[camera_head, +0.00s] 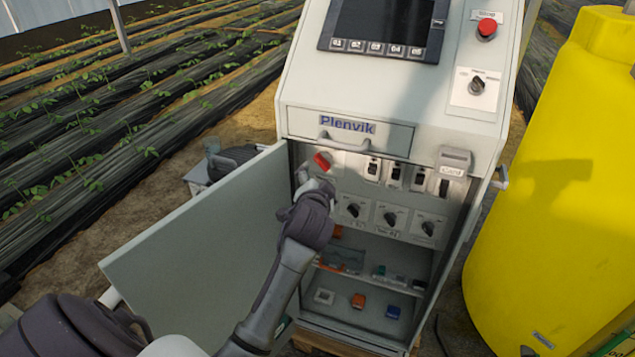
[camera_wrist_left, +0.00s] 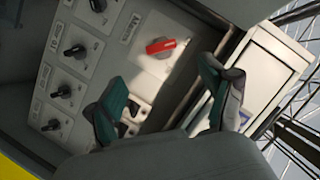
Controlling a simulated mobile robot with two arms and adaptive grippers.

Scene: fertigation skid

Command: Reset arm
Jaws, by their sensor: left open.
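The cabinet (camera_head: 440,90) stands with its lower door (camera_head: 200,255) swung open to the left. My left arm reaches in from the lower left, and my left gripper (camera_head: 313,183) is at the upper left of the opening, just below a red rotary switch (camera_head: 322,162). In the left wrist view the gripper (camera_wrist_left: 163,78) is open and empty. Its two green-padded fingers are apart, with the red switch (camera_wrist_left: 160,45) beyond the gap on the panel. I cannot tell the exact distance to the panel. My right gripper is not in view.
Black knobs (camera_head: 390,218) and breakers (camera_head: 395,176) line the panel. Small coloured parts, including an orange one (camera_head: 358,301), sit on shelves below. A yellow tank (camera_head: 550,190) stands close on the right. Crop rows (camera_head: 90,130) lie behind at left.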

